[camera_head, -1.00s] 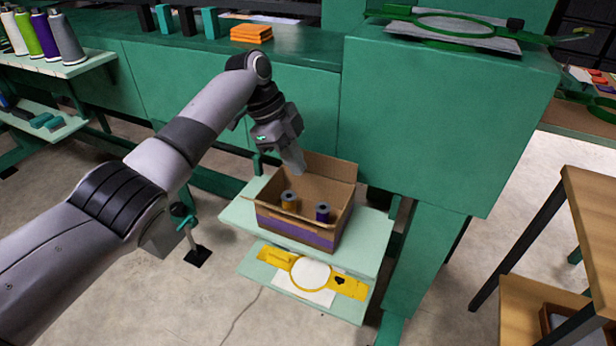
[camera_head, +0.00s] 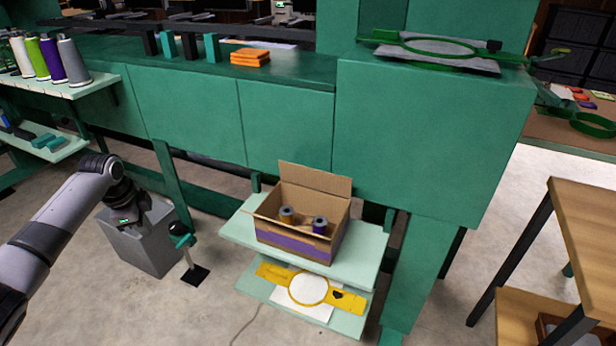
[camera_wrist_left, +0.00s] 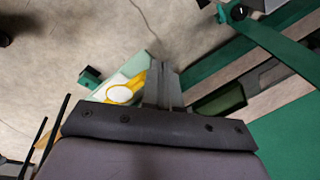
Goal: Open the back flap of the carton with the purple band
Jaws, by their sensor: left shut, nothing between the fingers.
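The carton (camera_head: 337,242) with the purple band (camera_head: 288,243) stands on the pale green upper shelf of a small stand. Its top is open. Its back flap (camera_head: 316,179) stands up from the rear edge and leans slightly back. Two spools, one brownish (camera_head: 286,214) and one purple (camera_head: 320,226), show inside. My left gripper (camera_head: 136,221) is well to the left of the carton, in front of a grey bin, touching no part of the carton. In the left wrist view its fingers (camera_wrist_left: 163,72) are together and empty. My right gripper is not in view.
The grey bin (camera_head: 147,248) and a black-footed post (camera_head: 190,262) stand on the floor left of the stand. A yellow hoop (camera_head: 327,296) lies on the lower shelf. A large green cabinet (camera_head: 430,140) rises behind. A wooden table (camera_head: 585,215) is at right.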

